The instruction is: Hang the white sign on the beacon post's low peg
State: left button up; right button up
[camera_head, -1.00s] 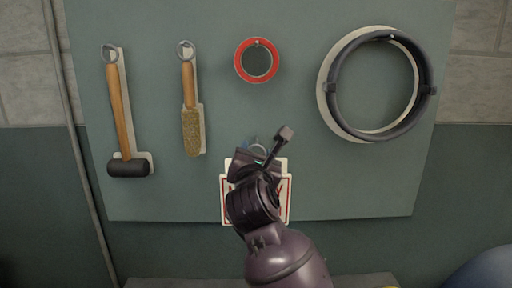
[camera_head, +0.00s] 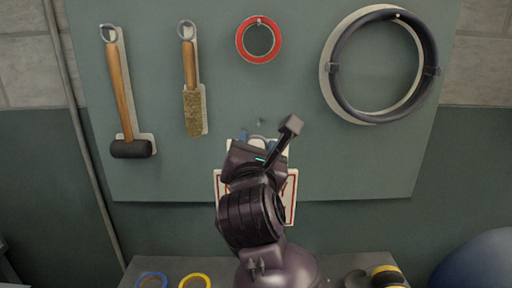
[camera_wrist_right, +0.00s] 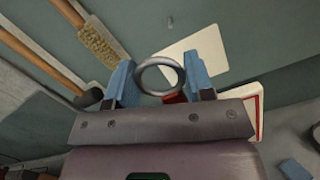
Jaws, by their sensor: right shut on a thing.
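The white sign (camera_head: 291,196) has a red border and a metal ring (camera_wrist_right: 160,75) at its top. My right gripper (camera_head: 257,139) is shut on this ring in front of the grey-green tool board; its blue fingertips (camera_wrist_right: 160,82) sit on either side of the ring in the right wrist view. The sign hangs below the gripper, mostly hidden behind my wrist in the head view; its edge (camera_wrist_right: 258,108) shows in the right wrist view. The beacon post and its low peg cannot be made out in these views. My left gripper is not in view.
A bare peg (camera_head: 259,121) shows above the gripper, with a white outline patch (camera_wrist_right: 197,52) behind. A mallet (camera_head: 121,90), a brush (camera_head: 191,90), a red ring (camera_head: 258,20) and a dark hoop (camera_head: 340,70) hang on the board. Tape rolls (camera_head: 195,279) lie on a surface below.

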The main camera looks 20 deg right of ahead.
jog(key=shift+r, duration=0.1)
dwell(0.3)
jog(key=r+v, duration=0.1)
jog(key=v, duration=0.8)
jog(key=shift+s, duration=0.2)
dwell(0.9)
jog(key=shift+d+r, duration=0.1)
dwell(1.2)
jog(key=shift+f+x, duration=0.15)
jog(key=shift+x, duration=1.25)
jog(key=shift+f+x, duration=0.1)
jog(key=shift+x, duration=1.3)
